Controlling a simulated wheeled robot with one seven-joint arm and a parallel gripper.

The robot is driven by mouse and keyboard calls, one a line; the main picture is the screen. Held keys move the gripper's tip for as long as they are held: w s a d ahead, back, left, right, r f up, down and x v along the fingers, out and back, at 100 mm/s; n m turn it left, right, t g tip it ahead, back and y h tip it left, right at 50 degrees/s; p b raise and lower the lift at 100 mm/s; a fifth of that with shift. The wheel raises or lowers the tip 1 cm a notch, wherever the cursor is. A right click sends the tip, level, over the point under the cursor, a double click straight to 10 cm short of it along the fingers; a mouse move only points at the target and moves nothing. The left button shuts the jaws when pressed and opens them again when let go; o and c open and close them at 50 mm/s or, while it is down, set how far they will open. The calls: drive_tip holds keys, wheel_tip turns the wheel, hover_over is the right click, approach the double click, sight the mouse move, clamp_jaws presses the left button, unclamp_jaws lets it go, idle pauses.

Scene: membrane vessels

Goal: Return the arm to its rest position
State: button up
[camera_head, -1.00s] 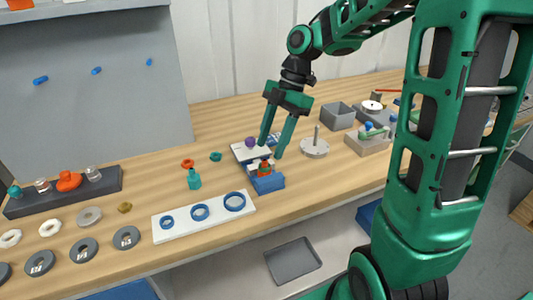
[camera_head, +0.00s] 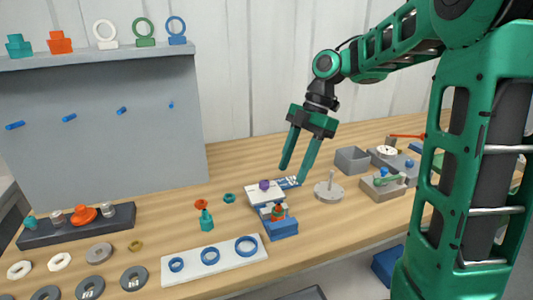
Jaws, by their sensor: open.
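My gripper (camera_head: 293,173) is open and empty, its two green fingers spread and pointing down. It hangs above the middle of the workbench, over and behind a white plate (camera_head: 260,198) with a purple knob (camera_head: 264,185). In front of that plate stands a blue block (camera_head: 284,229) with a small green and orange part (camera_head: 278,213) on it. My green arm reaches in from the right, its upper link raised and its column filling the right side.
A grey box (camera_head: 352,160) and a round plate with a peg (camera_head: 328,191) stand right of the gripper. A white board with blue rings (camera_head: 210,258) lies in front. A dark tray (camera_head: 75,227) is at left. A shelf (camera_head: 100,56) holds several parts.

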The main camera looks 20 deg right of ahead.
drive_tip(key=s+d+f+m+h, duration=0.1)
drive_tip(key=s+d+m, duration=0.3)
drive_tip(key=s+m, duration=0.4)
drive_tip(key=s+d+f+m+h, duration=0.1)
drive_tip(key=s+d+f+m, duration=0.2)
drive_tip(key=s+m, duration=0.5)
drive_tip(key=s+d+f+m+t+h, duration=0.1)
drive_tip(key=s+d+f+m+h, duration=0.1)
drive_tip(key=s+d+m, duration=0.3)
drive_tip(key=s+f+m, duration=0.1)
drive_tip(key=s+m, duration=0.3)
drive_tip(key=m, duration=0.2)
drive_tip(key=shift+d, duration=0.4)
drive_tip(key=shift+w, duration=0.1)
drive_tip(key=shift+w+f, duration=0.3)
drive_tip(key=shift+w, duration=0.3)
